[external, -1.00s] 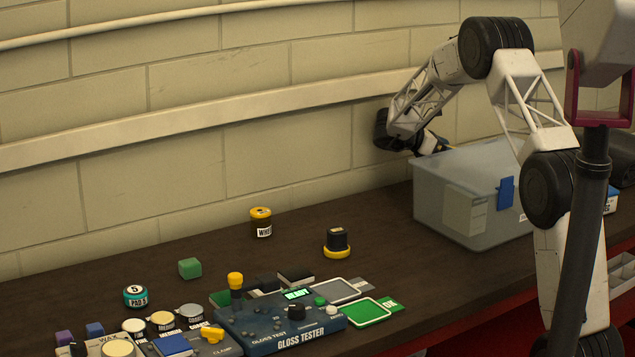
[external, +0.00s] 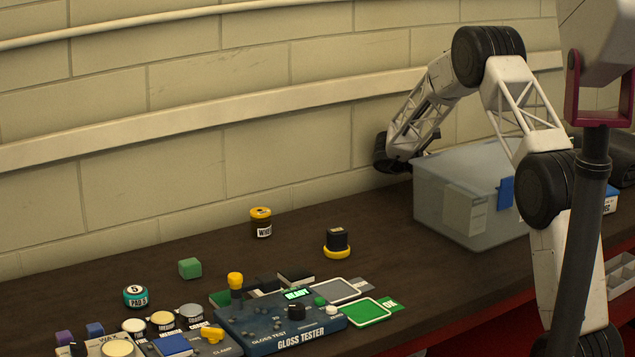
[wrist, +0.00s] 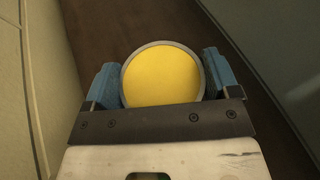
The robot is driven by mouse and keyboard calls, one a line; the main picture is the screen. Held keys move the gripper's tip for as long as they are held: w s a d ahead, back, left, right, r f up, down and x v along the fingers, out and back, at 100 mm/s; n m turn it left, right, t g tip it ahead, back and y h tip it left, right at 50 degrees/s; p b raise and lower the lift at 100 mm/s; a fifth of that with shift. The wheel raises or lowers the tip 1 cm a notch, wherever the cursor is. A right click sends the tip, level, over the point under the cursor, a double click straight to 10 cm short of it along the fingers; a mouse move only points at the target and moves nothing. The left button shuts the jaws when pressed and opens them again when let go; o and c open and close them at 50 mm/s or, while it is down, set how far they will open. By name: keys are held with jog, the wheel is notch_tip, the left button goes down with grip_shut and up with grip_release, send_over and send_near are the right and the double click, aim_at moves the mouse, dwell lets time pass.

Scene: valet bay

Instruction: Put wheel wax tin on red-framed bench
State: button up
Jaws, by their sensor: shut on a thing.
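My gripper (wrist: 160,76) is shut on a round tin (wrist: 162,78) with a yellow top and grey rim, held between blue finger pads in the wrist view. No label on it can be read. In the external view my gripper and the held tin are hidden behind the translucent box. The red-framed bench (external: 385,235) has a dark top, with red showing along its front edge at the lower right.
The translucent box (external: 445,205) stands at the back right, in front of my wrist. A gloss tester (external: 265,328), a yellow-based black object (external: 337,245), a green block (external: 190,268) and a teal tin (external: 135,297) occupy the bench.

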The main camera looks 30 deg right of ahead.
jog(key=shift+f, duration=0.4)
jog(key=shift+f, duration=0.1)
jog(key=o, duration=0.9)
jog(key=shift+a, duration=0.1)
jog(key=v, duration=0.5)
jog(key=shift+r, duration=3.55)
